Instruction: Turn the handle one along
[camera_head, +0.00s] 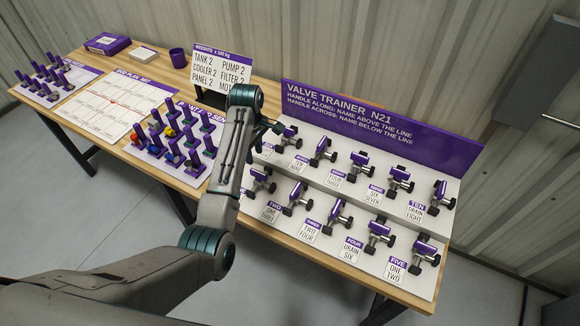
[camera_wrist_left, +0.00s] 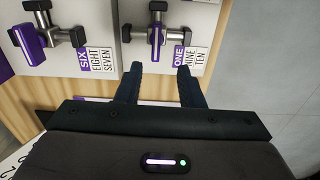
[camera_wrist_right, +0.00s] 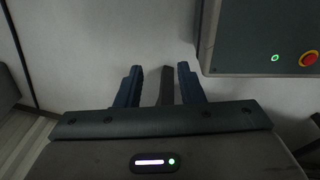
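The valve trainer (camera_head: 384,125) carries two rows of valves with purple handles. In the left wrist view, valve ONE (camera_wrist_left: 157,38) has a label reading NINE over TEN; its handle crosses the line between its two side black knobs. Valve ONE (camera_head: 261,180) is also visible beside my arm in the head view. My left gripper (camera_wrist_left: 159,78) is open and empty, its fingertips just below valve ONE in the picture; I see no contact. My left forearm hides part of the trainer's left end in the head view. My right gripper (camera_wrist_right: 158,82) is open, away from the trainer.
Valve SIX (camera_wrist_left: 38,38) is left of valve ONE in the left wrist view. Several other valves stand close by. A peg board (camera_head: 168,142), a printed plan (camera_head: 112,102), a purple cup (camera_head: 178,58) and a weights sign (camera_head: 222,68) share the bench.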

